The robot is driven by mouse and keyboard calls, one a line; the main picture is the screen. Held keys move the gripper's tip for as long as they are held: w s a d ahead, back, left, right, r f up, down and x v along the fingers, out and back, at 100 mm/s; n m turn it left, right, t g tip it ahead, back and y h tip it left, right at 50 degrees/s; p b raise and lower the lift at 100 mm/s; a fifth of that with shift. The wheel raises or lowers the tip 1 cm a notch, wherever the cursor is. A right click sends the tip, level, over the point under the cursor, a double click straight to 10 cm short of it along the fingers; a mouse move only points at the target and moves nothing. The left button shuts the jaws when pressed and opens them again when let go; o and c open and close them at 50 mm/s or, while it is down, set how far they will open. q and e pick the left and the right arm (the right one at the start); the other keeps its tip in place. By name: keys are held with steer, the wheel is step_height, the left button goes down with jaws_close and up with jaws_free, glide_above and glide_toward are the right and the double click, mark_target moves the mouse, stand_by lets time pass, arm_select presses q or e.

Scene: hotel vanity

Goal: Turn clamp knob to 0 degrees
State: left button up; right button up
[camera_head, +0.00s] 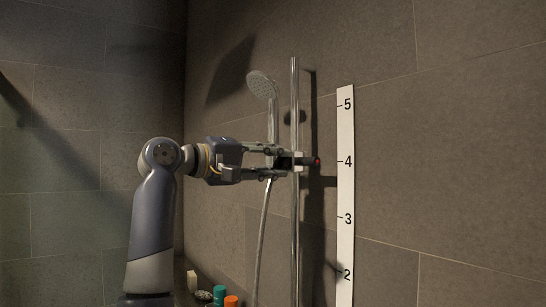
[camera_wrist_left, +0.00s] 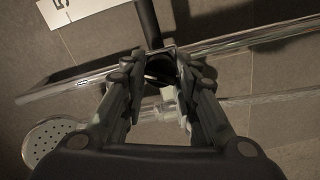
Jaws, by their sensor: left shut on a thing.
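The clamp knob (camera_head: 285,162) is a dark piece at the slider clamp (camera_head: 299,161) on the vertical chrome rail (camera_head: 295,225), near the 4 mark. My right gripper is not in view.
The hand shower (camera_head: 262,86) hangs just left of the rail, its hose running down. A white numbered strip (camera_head: 345,200) is on the tiled wall to the right. Small bottles, including a teal one (camera_head: 219,294) and an orange-capped one (camera_head: 231,301), stand below.

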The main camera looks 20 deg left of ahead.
arm_select(q)
steer(key=n, duration=0.6)
steer(key=shift+r, duration=0.15)
steer(key=shift+a, duration=0.1)
stand_by(0.5)
steer(key=o, duration=1.1)
steer(key=shift+c, duration=0.2)
steer(key=shift+s, duration=0.1)
steer(key=v, duration=1.2)
